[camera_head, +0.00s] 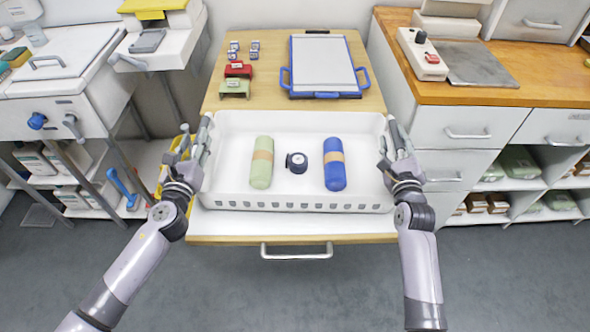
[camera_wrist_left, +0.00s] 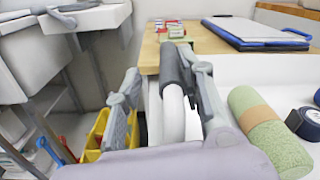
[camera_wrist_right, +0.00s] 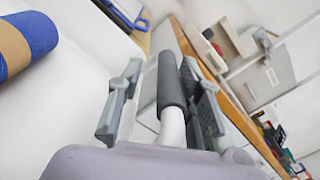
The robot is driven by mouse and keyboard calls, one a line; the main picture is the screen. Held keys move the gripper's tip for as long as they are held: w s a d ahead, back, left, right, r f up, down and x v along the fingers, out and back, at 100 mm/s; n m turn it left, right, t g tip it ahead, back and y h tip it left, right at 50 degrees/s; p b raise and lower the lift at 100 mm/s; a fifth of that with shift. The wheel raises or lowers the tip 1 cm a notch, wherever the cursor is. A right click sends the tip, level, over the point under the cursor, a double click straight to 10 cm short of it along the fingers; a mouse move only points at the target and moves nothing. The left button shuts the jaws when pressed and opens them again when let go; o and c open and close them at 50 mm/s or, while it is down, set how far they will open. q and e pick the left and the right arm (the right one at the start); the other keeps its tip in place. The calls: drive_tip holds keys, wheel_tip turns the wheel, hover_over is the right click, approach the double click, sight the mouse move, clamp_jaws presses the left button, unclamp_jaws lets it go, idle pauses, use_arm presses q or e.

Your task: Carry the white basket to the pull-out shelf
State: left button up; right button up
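The white basket (camera_head: 285,202) is in the middle of the head view, upright, over the white pull-out shelf (camera_head: 250,224). I cannot tell for certain whether its base touches the shelf. It holds a green roll (camera_head: 261,163), a blue roll (camera_head: 334,165) and a small dark round item (camera_head: 296,163). My left gripper (camera_head: 195,145) is at the basket's left side; its fingers stand around the grey-sleeved handle (camera_wrist_left: 174,85), with a gap on one side. My right gripper (camera_head: 394,150) is at the right side, its open fingers around the other grey-sleeved handle (camera_wrist_right: 170,82).
Behind the basket, a wooden top (camera_head: 270,100) carries a blue-framed board (camera_head: 324,66) and small red and green items. A counter with drawers (camera_head: 465,134) stands close on the right. A yellow bin (camera_wrist_left: 97,135) is below my left gripper. Clear floor lies in front.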

use_arm(q)
drive_tip(key=o, duration=0.5)
drive_tip(key=shift+d+r, duration=0.1)
drive_tip(key=shift+d, duration=0.15)
use_arm(e)
drive_tip(key=shift+a+r, duration=0.15)
drive_tip(key=shift+r, duration=0.15)
use_arm(q)
drive_tip(key=shift+o, duration=0.9)
drive_tip(key=shift+s, duration=0.1)
drive_tip(key=shift+a, duration=0.1)
use_arm(e)
drive_tip(key=shift+f, duration=0.15)
use_arm(q)
drive_tip(key=shift+s, duration=0.4)
drive_tip(key=s, duration=1.1)
drive_tip(key=shift+a, duration=0.4)
use_arm(e)
drive_tip(key=o, duration=0.8)
drive_tip(key=shift+s, duration=0.15)
